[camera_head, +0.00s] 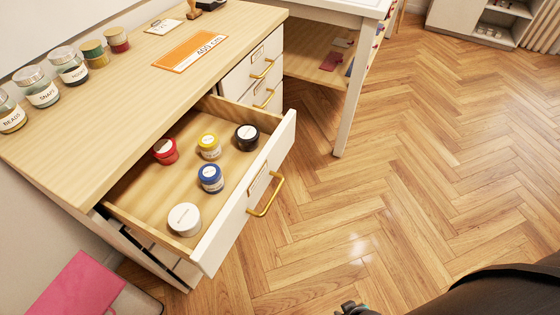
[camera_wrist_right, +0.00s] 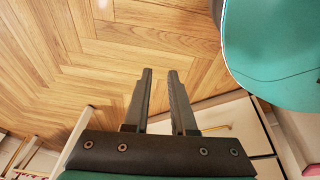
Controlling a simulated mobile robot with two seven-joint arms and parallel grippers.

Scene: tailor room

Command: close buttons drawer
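The open drawer (camera_head: 203,222) is pulled far out of the wooden-topped cabinet (camera_head: 130,110) in the head view. Its white front has a gold handle (camera_head: 266,195). Several lidded jars stand inside: red (camera_head: 165,151), yellow (camera_head: 209,146), black (camera_head: 247,138), blue (camera_head: 211,178) and white (camera_head: 184,219). My right gripper (camera_wrist_right: 160,71) shows in the right wrist view with its two dark fingers apart and nothing between them. It is away from the drawer, over the floor. My left gripper is not in view.
Shut drawers with gold handles (camera_head: 262,69) sit behind the open one. A white table's leg (camera_head: 350,108) stands beyond. Labelled jars (camera_head: 42,93) line the cabinet top. A pink item (camera_head: 83,286) lies at lower left. The wooden floor (camera_head: 420,170) right of the drawer is clear.

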